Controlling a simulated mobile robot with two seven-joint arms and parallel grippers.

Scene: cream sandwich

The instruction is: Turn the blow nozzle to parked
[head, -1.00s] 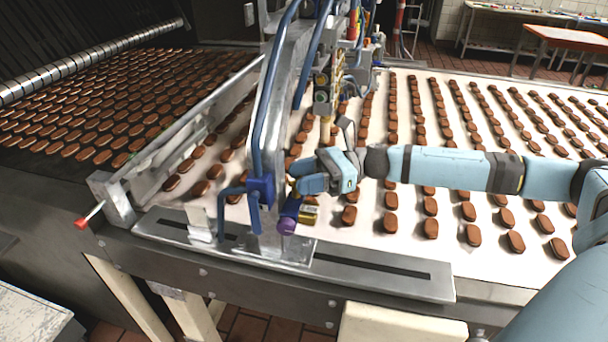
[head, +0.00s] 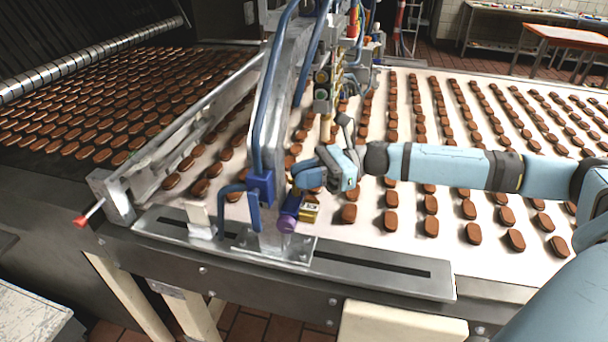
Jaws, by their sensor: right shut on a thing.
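What I take for the blow nozzle (head: 288,221) is a small fitting with a purple end and a yellow-brass block, low on the metal post (head: 272,130) at the belt's near edge. My right gripper (head: 299,187) reaches in from the right, just above the brass block. It is shut on a part of this fitting. The gripper body hides the fingertips and the exact grip. A blue bracket and hose (head: 262,188) sit just left of the fitting. My left gripper is not in view.
Rows of brown biscuits (head: 430,205) lie on the white belt (head: 450,240) under and beside my right arm. A slotted metal rail (head: 380,279) runs along the near edge. A red-tipped lever (head: 82,221) sticks out at the left.

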